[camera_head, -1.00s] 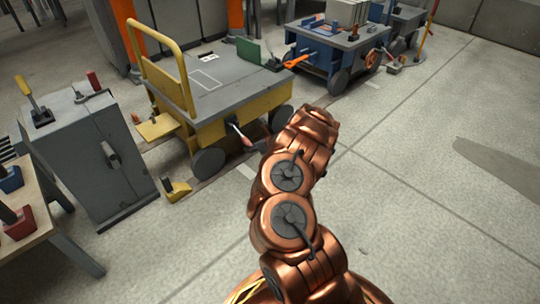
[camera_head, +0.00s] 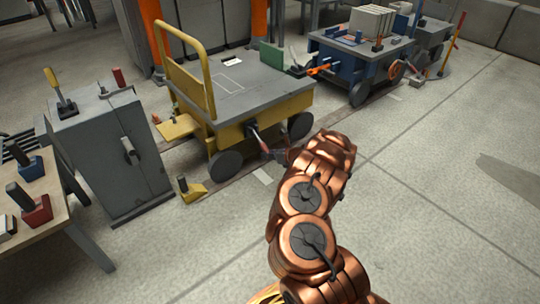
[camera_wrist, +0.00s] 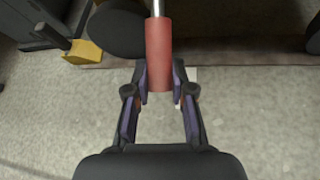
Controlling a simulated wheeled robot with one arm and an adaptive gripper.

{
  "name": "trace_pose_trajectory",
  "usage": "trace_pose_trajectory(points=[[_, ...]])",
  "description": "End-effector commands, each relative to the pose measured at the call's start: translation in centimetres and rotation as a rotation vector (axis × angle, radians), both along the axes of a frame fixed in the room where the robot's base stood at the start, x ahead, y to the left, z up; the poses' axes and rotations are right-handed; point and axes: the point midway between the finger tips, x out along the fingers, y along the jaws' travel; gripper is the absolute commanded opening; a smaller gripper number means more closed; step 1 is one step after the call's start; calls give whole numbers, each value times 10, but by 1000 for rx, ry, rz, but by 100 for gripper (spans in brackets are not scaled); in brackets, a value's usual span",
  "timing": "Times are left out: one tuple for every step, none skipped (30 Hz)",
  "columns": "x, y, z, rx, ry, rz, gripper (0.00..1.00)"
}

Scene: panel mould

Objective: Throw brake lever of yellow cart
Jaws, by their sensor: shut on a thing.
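The yellow cart (camera_head: 262,115) has a grey top, a yellow push handle and dark wheels, and stands in the upper middle of the head view. Its brake lever (camera_head: 260,140), a metal rod with a red grip, sticks out from the near side and slants down. My gripper (camera_head: 275,152) is at the lever's lower end, partly hidden behind my arm. In the wrist view the red grip (camera_wrist: 158,50) runs between the fingers of my gripper (camera_wrist: 160,88), which are shut on its lower end. The rod goes up out of that picture.
A yellow wheel chock (camera_head: 191,190) lies on the floor by the cart. A grey cabinet (camera_head: 110,150) with levers on top stands to the left, beside a workbench (camera_head: 50,205). A blue cart (camera_head: 360,55) stands behind to the right. The floor (camera_head: 430,200) at right is clear.

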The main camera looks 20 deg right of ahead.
Motion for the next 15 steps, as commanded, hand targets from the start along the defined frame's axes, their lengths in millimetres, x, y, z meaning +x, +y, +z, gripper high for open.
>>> trace_pose_trajectory(points=[[1,1,0,1,-1,2,0],[1,1,0,1,-1,2,0],[0,1,0,1,-1,2,26],[0,1,0,1,0,3,29],[0,1,0,1,0,3,32],[0,1,0,1,0,2,37],[0,1,0,1,0,2,40],[0,0,0,1,0,2,43],[0,0,0,0,0,1,47],[0,0,0,1,0,0,50],[-1,-1,0,1,0,0,50],[-1,-1,0,1,0,0,50],[-1,-1,0,1,0,0,50],[-1,-1,-1,0,1,0,50],[-1,-2,-1,1,0,0,50]])
